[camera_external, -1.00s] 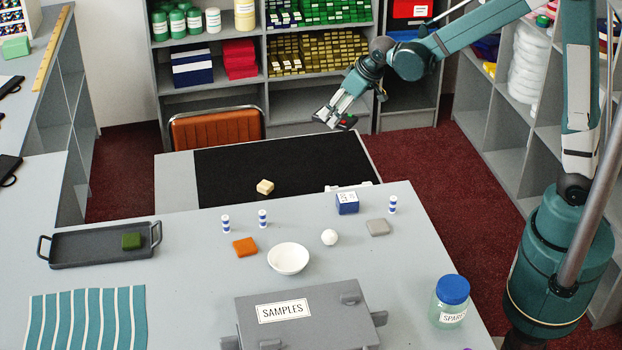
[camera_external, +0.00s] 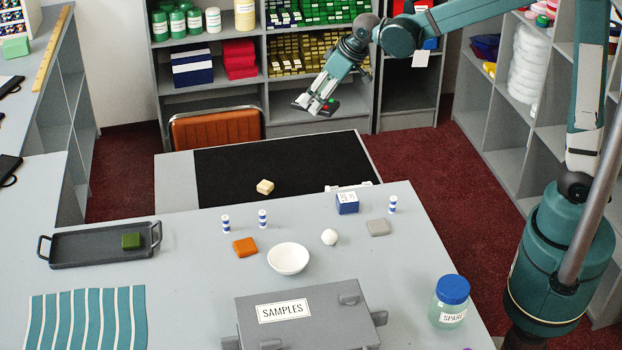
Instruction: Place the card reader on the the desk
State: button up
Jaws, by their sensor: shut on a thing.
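The card reader (camera_external: 330,107) is a small dark thing with a red and a green spot, partly hidden by the fingers. My gripper (camera_external: 318,104) is shut on it and holds it in the air, tilted, at the upper middle of the view. The desk (camera_external: 174,182) is a lower grey surface behind the front counter, with a large black mat (camera_external: 285,160) on it. My gripper shows above the far edge of the mat; its height over the desk is hard to tell.
A cream block (camera_external: 265,187) and a white object (camera_external: 348,186) lie near the desk's front side. An orange chair (camera_external: 216,128) stands behind it. The front counter (camera_external: 190,280) holds a bowl (camera_external: 288,258), a samples case (camera_external: 300,318) and small items. Most of the mat is clear.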

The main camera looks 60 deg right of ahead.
jog(key=s+a+n+y+p, duration=0.1)
jog(key=a+n, duration=0.1)
jog(key=a, duration=1.4)
jog(key=s+a+n+y+p, duration=0.1)
jog(key=s+a+n+p, duration=0.1)
jog(key=a, duration=1.3)
jog(key=s+a+n+g+y+p, duration=0.15)
jog(key=s+a, duration=0.35)
jog(key=a, duration=0.7)
jog(key=s+a+n+p, duration=0.15)
jog(key=s+a, duration=0.45)
jog(key=a, duration=0.6)
jog(key=shift+n, duration=0.3)
jog(key=f, duration=0.5)
jog(key=shift+a+f+b, duration=0.1)
jog(key=shift+a+b, duration=0.15)
jog(key=shift+b, duration=0.15)
jog(key=shift+f, duration=3.15)
jog(key=shift+f, duration=1.85)
